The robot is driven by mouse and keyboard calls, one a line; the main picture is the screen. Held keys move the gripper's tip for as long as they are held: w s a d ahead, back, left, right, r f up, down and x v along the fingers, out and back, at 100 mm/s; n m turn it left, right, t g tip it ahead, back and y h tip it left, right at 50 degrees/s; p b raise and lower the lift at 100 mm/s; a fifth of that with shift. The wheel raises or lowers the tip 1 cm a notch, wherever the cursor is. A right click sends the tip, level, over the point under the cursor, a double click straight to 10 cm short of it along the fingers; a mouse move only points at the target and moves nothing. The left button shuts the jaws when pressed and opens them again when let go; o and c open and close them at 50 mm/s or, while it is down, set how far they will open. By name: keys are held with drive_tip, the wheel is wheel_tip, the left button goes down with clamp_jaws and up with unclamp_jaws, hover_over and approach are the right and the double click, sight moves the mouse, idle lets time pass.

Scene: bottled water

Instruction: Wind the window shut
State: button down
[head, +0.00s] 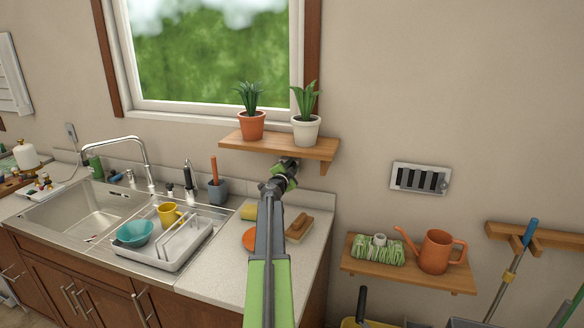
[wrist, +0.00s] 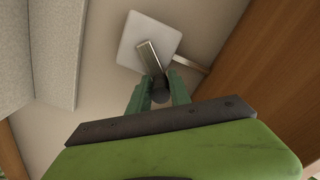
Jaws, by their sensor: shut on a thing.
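The window (head: 205,55) is set in the wall at the top left of the head view, with blurred greenery behind its pane. In the wrist view a white square plate (wrist: 132,40) sits on the wall, with a metal crank arm (wrist: 150,58) in front of it. A dark knob (wrist: 160,96) is at the near end of the crank. My gripper (wrist: 159,88) is shut on this knob, one green finger on each side. In the head view my gripper (head: 286,168) is just below the plant shelf, and the crank is hidden there.
A wooden shelf (head: 280,146) with two potted plants is directly above my gripper. Below are the counter (head: 300,262), a brush (head: 299,227) and a dish rack (head: 165,252). To the right are a slatted vent (head: 420,179) and a lower shelf (head: 408,277) with a watering can.

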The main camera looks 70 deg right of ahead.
drive_tip(key=shift+s+f+m+b, duration=0.25)
drive_tip(key=shift+f+m+b, duration=0.3)
drive_tip(key=shift+m, duration=1)
drive_tip(key=shift+s+f+m+b, duration=0.2)
drive_tip(key=shift+f+m+b, duration=0.4)
drive_tip(key=shift+m, duration=1)
drive_tip(key=shift+s+f+m+b, duration=0.25)
drive_tip(key=shift+f+m+b, duration=0.3)
drive_tip(key=shift+m, duration=1)
drive_tip(key=c, duration=1.3)
unclamp_jaws()
drive_tip(key=shift+o, duration=0.2)
drive_tip(key=s+a, duration=0.1)
drive_tip(key=a, duration=1.6)
drive_tip(key=shift+a, duration=0.15)
